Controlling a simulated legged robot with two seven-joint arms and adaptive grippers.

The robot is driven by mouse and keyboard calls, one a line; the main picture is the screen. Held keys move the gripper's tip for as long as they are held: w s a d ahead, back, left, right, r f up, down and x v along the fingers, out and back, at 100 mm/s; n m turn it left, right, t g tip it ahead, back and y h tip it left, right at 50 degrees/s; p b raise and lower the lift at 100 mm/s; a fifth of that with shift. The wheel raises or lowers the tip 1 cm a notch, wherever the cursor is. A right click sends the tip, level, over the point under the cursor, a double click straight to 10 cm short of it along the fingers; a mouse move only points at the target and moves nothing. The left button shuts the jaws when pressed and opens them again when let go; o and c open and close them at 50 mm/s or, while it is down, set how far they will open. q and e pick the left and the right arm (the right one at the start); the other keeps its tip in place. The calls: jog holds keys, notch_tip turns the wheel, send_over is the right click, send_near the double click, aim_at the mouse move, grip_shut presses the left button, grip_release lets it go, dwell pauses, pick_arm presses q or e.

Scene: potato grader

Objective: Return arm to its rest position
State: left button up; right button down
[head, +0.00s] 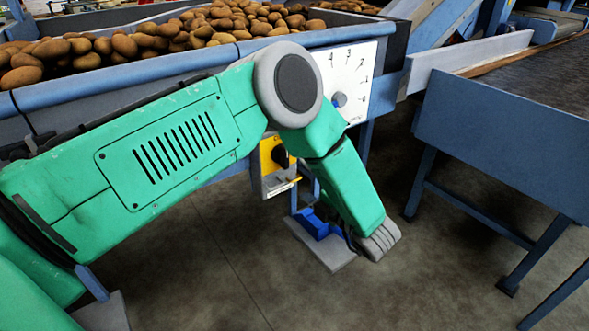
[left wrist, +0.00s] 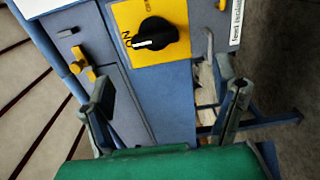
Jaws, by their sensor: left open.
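My left arm (head: 180,150) is green and reaches across the head view from the left, bends at a grey joint, and hangs down in front of the machine. Its grey wrist end (head: 380,242) is low over the floor. The fingers are mostly hidden in the head view. In the left wrist view my left gripper (left wrist: 170,90) is open and empty, its dark fingers set wide apart. Beyond them is a yellow plate (left wrist: 128,18) with a black rotary knob (left wrist: 156,34). The knob's white mark lies toward lettering that seems to read ON. My right gripper is not in view.
A blue hopper (head: 190,62) full of potatoes (head: 125,42) stands behind the arm. A white numbered dial plate (head: 350,68) is on its front, with the yellow switch box (head: 268,152) below. A blue conveyor frame (head: 500,135) stands at right. Concrete floor (head: 215,245) shows clear in front.

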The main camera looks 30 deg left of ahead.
pick_arm(q)
jog(key=shift+v, duration=1)
